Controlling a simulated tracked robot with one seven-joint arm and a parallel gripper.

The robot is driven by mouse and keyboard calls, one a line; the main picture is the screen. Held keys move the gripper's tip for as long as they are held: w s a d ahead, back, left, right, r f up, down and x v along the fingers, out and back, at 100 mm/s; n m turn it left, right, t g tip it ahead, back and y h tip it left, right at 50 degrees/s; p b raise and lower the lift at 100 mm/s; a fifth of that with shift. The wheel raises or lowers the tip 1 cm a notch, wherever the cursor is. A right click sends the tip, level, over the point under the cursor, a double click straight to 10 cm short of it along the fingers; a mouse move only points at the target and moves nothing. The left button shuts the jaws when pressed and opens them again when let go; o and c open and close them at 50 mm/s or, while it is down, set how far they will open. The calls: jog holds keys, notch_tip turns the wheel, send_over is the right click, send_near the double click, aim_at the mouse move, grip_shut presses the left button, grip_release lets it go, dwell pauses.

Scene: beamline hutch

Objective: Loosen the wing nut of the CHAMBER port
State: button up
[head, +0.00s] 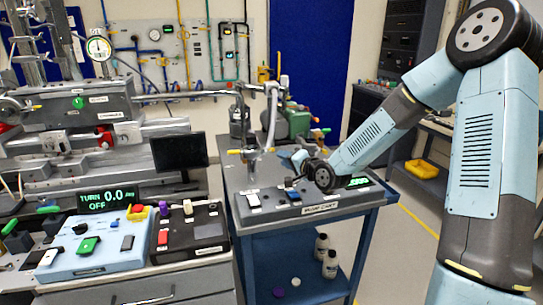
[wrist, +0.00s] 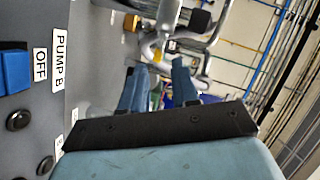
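A grey chamber block (head: 75,112) stands on the bench at the left in the head view, with a small label that seems to read CHAMBER. Small red and metal fittings (head: 105,138) sit just below that label. I cannot make out which part is the wing nut. My gripper (head: 292,157) is well to the right of the chamber, low over the pump cart. In the wrist view, its two blue fingers (wrist: 156,90) stand apart with nothing held between them. Metal tubing shows beyond the fingertips.
The pump cart (head: 310,215) carries a control panel, a pipe with a yellow handle (head: 240,151) and a green pump (head: 292,122). A PUMP B label (wrist: 59,58) is close in the wrist view. A display (head: 105,198) reads TURN 0.0 OFF. A dark monitor (head: 179,152) stands between.

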aim_at(267, 153)
jog(key=x, duration=0.8)
jog(key=shift+w, duration=0.2)
jog(key=shift+a+f, duration=0.1)
grip_shut()
